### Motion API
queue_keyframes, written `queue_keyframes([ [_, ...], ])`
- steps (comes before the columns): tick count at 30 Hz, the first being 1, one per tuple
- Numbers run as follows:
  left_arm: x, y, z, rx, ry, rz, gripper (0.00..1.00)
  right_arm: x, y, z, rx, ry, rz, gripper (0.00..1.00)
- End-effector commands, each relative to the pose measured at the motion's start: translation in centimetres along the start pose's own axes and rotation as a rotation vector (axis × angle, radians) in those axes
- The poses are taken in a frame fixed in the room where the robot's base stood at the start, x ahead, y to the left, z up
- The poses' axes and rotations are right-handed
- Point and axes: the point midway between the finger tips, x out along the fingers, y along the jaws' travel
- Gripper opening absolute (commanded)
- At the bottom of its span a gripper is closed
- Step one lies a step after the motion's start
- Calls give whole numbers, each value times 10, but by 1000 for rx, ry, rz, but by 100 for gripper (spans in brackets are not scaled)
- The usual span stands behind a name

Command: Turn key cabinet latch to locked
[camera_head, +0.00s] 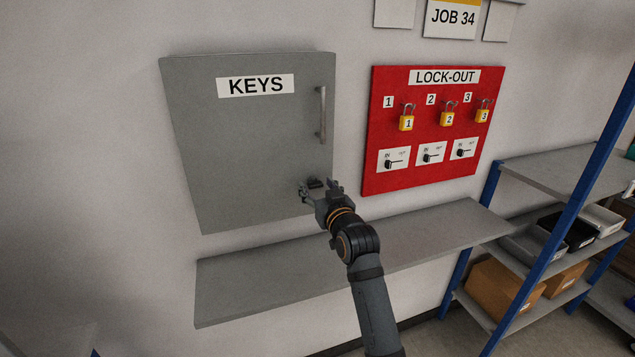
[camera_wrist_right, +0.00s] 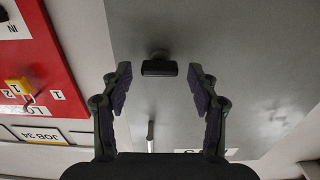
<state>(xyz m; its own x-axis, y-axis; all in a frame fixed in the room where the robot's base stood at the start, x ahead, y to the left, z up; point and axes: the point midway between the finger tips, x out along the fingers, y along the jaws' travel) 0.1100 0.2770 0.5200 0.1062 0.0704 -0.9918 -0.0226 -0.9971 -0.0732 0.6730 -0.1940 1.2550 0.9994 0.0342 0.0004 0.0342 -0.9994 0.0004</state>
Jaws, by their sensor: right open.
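The grey key cabinet (camera_head: 250,150) hangs on the wall with its door shut and a KEYS label (camera_head: 255,85). Its small dark latch (camera_head: 316,183) is at the door's lower right, below the vertical handle (camera_head: 322,115). In the right wrist view the latch (camera_wrist_right: 160,68) shows as a dark bar lying across the picture. My right gripper (camera_head: 321,187) is open at the latch. In the wrist view its fingers (camera_wrist_right: 160,90) stand apart on either side, with the latch between and just beyond the fingertips; I see no contact. My left gripper is not in view.
A red LOCK-OUT board (camera_head: 420,130) with padlocks and small switches hangs right of the cabinet. A grey wall shelf (camera_head: 290,280) runs below the cabinet and my right arm passes in front of it. A blue-framed rack (camera_head: 575,165) with boxes stands at the right.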

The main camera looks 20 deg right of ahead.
Motion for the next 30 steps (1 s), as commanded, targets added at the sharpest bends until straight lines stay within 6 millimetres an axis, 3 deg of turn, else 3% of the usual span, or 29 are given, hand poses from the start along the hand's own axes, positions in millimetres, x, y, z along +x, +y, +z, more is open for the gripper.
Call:
queue_keyframes([
  [9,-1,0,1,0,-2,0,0,5,0,1,0,-1,0,60],
  [21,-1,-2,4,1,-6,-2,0,4,0,1,0,-1,0,6],
  [30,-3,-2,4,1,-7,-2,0,5,0,0,-38,-1,0,6],
])
